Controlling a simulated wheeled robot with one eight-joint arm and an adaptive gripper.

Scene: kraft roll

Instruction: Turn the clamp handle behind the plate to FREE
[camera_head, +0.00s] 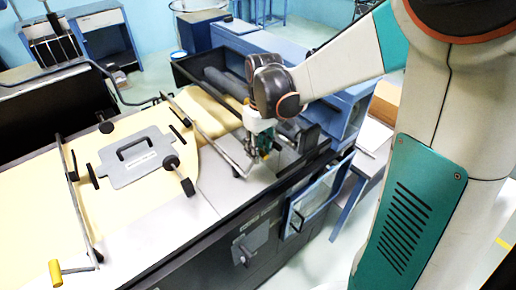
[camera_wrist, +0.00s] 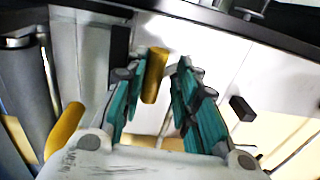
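My gripper (camera_head: 262,152) is over the right part of the machine, beyond the grey plate. In the wrist view its two teal fingers (camera_wrist: 158,88) are apart. A yellow handle grip (camera_wrist: 155,75) shows between the fingertips, close to the left finger, with a gap to the right one. I cannot tell whether it touches. A second yellow grip (camera_wrist: 65,132) lies left of the fingers. The grey plate (camera_head: 138,157) with a dark carrying handle lies flat on the kraft paper. No FREE marking is readable, and my gripper hides much of the grip in the head view.
Kraft paper (camera_head: 95,215) covers the machine bed. Thin metal bars with black knobs surround the plate. Another yellow grip (camera_head: 56,273) is at the near left. A dark roller (camera_head: 225,83) lies behind my gripper. A blue-framed clear panel (camera_head: 318,193) stands at the machine's right side.

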